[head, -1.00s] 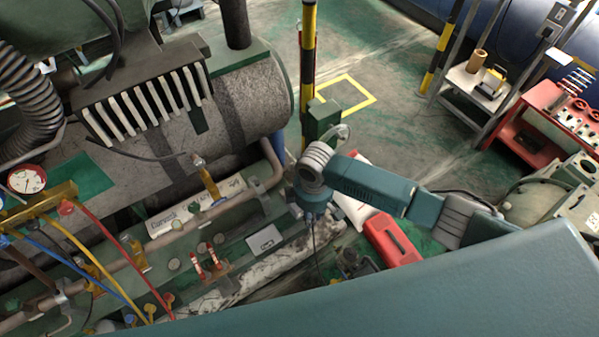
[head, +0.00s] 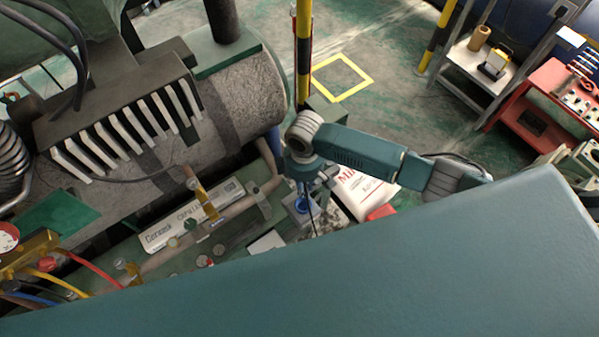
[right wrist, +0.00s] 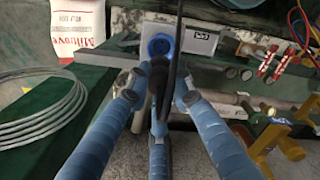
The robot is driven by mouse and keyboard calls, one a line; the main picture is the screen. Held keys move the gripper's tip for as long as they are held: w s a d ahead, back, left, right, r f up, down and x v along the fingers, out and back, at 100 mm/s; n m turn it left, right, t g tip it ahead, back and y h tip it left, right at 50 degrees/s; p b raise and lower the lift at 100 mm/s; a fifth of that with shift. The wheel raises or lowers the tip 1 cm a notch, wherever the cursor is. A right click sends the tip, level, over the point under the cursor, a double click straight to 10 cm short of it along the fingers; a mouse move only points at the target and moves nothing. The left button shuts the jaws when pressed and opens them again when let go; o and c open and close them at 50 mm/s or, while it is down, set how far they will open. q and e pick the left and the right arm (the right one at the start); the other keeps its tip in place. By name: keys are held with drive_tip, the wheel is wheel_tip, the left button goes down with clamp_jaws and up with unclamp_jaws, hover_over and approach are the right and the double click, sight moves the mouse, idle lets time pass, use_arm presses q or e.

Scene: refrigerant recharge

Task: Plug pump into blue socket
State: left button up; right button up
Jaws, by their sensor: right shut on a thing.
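My right gripper (right wrist: 159,100) is shut on a black plug (right wrist: 157,72), with its blue fingers around it. A black cable (right wrist: 177,50) runs up from the plug across the picture. The blue socket (right wrist: 160,44) is a round fitting on a grey box (right wrist: 186,43), just beyond the plug in the right wrist view. I cannot tell whether plug and socket touch. In the head view my right gripper (head: 318,183) is over the blue socket (head: 301,205), with a thin dark cable hanging beside it. The pump itself is not clearly seen. My left gripper is out of view.
A white sack (head: 360,192) lies beside the gripper. A coil of grey hose (right wrist: 42,108) lies left in the right wrist view. Pipes and brass valves (head: 203,198) run along the machine's side. A yellow-black post (head: 304,50) stands behind. Floor beyond is mostly open.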

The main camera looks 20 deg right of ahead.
drive_tip(key=shift+s+f+b, duration=0.45)
drive_tip(key=shift+f+b, duration=0.1)
drive_tip(key=shift+b, duration=0.25)
drive_tip(key=f+b, duration=0.1)
drive_tip(key=b, duration=0.1)
drive_tip(key=f+b, duration=0.1)
drive_tip(key=f, duration=0.1)
drive_tip(key=shift+w+f+b, duration=0.2)
drive_tip(key=shift+f+b, duration=0.05)
drive_tip(key=shift+b, duration=0.1)
drive_tip(key=shift+s+f+b, duration=0.1)
drive_tip(key=shift+f+b, duration=0.35)
drive_tip(key=shift+f, duration=0.45)
drive_tip(key=shift+p, duration=0.7)
drive_tip(key=shift+f+b, duration=0.9)
drive_tip(key=shift+f, duration=0.75)
drive_tip(key=o, duration=1.1)
